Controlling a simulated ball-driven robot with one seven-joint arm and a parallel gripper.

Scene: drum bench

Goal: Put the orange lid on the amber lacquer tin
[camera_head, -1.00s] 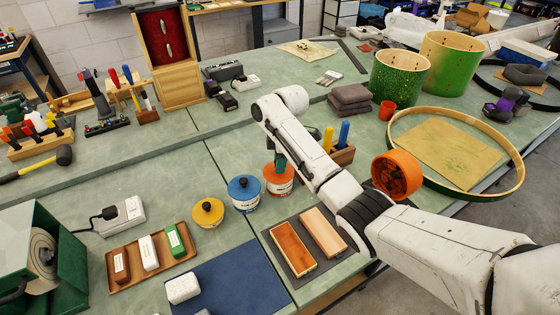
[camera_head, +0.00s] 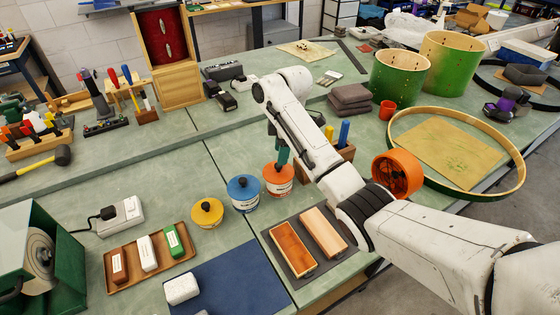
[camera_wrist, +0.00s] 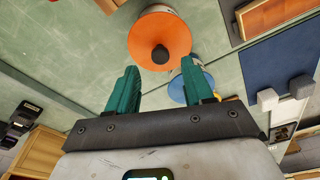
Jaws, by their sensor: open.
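The orange lid (camera_head: 278,176) with a dark knob sits on top of a pale tin with an orange-marked label (camera_head: 279,190), which looks like the amber lacquer tin. The lid looks level in the head view. In the wrist view the lid (camera_wrist: 160,38) lies beyond the fingertips and hides most of its tin. My gripper (camera_head: 282,153) is above the lid. Its green fingers are apart with nothing between them in the wrist view (camera_wrist: 159,78). In the head view the fingers partly hide the knob.
A blue-lidded tin (camera_head: 243,189) stands just left of the orange-lidded one, and a yellow lid (camera_head: 207,211) is further left. A holder with upright tools (camera_head: 343,150) stands to the right.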

